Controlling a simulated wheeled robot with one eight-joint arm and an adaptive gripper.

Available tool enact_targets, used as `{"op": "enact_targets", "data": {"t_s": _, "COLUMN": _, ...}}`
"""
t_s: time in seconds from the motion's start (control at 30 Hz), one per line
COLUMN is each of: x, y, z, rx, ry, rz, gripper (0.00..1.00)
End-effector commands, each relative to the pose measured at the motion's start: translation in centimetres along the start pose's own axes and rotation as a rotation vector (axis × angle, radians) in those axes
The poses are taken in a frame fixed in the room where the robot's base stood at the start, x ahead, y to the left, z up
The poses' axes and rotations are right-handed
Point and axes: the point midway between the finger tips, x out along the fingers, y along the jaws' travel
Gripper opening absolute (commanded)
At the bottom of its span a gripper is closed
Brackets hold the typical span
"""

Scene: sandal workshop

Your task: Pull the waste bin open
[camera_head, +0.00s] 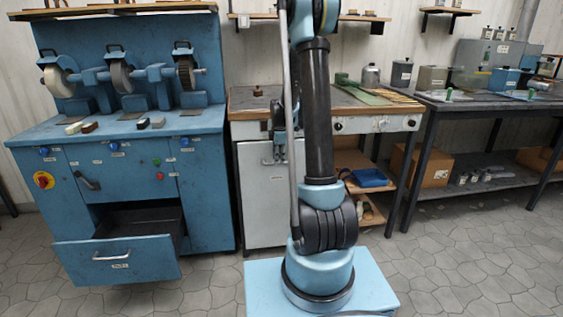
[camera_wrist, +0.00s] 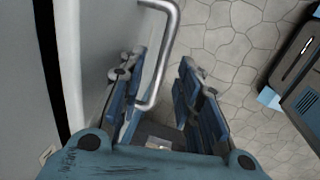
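A pale grey front panel (camera_head: 264,200) is set under the workbench and looks closed; I take it to be the waste bin. In the wrist view its face (camera_wrist: 105,45) fills the left side. A bent silver handle (camera_wrist: 167,60) stands out from it. My gripper (camera_wrist: 165,85) is open, with one blue finger on each side of the handle's lower end. The handle lies closer to the left finger; I cannot tell whether they touch.
A blue grinding machine (camera_head: 50,155) stands to the left, with its lower drawer (camera_head: 118,262) pulled out over the floor. A workbench top (camera_head: 250,98) is above the panel. A dark table (camera_head: 480,105) and open shelves are to the right. The stone floor (camera_head: 215,290) in front is clear.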

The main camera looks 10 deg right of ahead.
Motion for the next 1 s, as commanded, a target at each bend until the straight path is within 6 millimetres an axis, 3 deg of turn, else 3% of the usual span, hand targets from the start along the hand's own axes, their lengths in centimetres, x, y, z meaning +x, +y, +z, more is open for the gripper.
{"op": "enact_targets", "data": {"t_s": 0.2, "x": 1.5, "y": 0.0, "z": 0.0, "rx": 0.0, "ry": 0.0, "rz": 0.0, "gripper": 0.31}}
{"op": "enact_targets", "data": {"t_s": 0.57, "x": 1.8, "y": 0.0, "z": 0.0, "rx": 0.001, "ry": 0.0, "rz": 0.0, "gripper": 0.31}}
{"op": "enact_targets", "data": {"t_s": 0.7, "x": 1.8, "y": 0.0, "z": 0.1, "rx": 0.001, "ry": 0.0, "rz": 0.0, "gripper": 0.0}}
{"op": "enact_targets", "data": {"t_s": 0.83, "x": 1.8, "y": 0.0, "z": 0.1, "rx": 0.001, "ry": 0.0, "rz": 0.0, "gripper": 0.0}}
{"op": "enact_targets", "data": {"t_s": 0.87, "x": 1.8, "y": -0.1, "z": 2.7, "rx": 0.014, "ry": -0.003, "rz": 0.0, "gripper": 0.0}}
{"op": "enact_targets", "data": {"t_s": 0.9, "x": 1.8, "y": 0.0, "z": 1.5, "rx": 0.005, "ry": -0.001, "rz": 0.0, "gripper": 0.0}}
{"op": "enact_targets", "data": {"t_s": 1.0, "x": 1.8, "y": -0.3, "z": 0.8, "rx": 0.003, "ry": -0.002, "rz": 0.0, "gripper": 0.0}}
